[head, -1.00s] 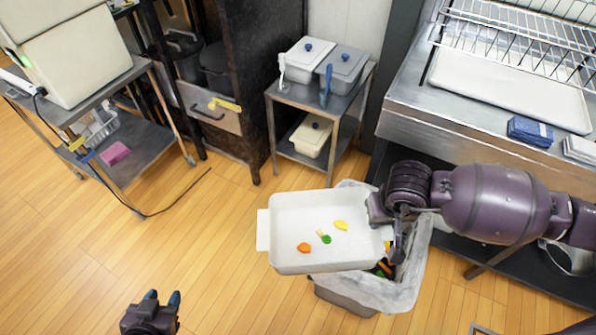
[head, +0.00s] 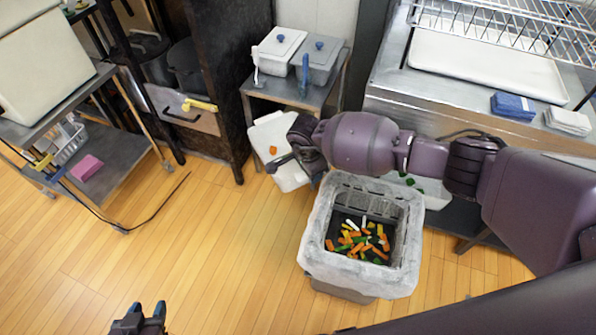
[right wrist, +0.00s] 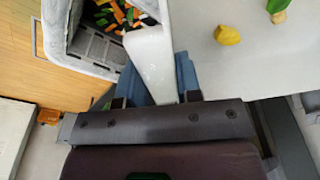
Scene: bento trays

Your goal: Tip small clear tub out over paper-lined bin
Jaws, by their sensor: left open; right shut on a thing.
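A white shallow tub (head: 268,132) is held in the air left of and behind the bin, partly hidden by my right arm; an orange piece (head: 273,150) shows in it. In the right wrist view a yellow piece (right wrist: 227,35) and a green one lie on its inner floor. My right gripper (head: 288,162) is shut on the tub's wall (right wrist: 155,60), seen between the blue fingers. The paper-lined bin (head: 312,240) stands on the floor, open, with many orange, green and yellow scraps inside. My left gripper (head: 147,312) is open and empty at the bottom edge.
A small steel cart (head: 300,95) with two lidded containers stands behind the tub. The steel bench (head: 385,100) is at the right, holding folded cloths (head: 513,106). A shelf cart (head: 100,180) is at the left. The floor (head: 220,260) left of the bin is clear.

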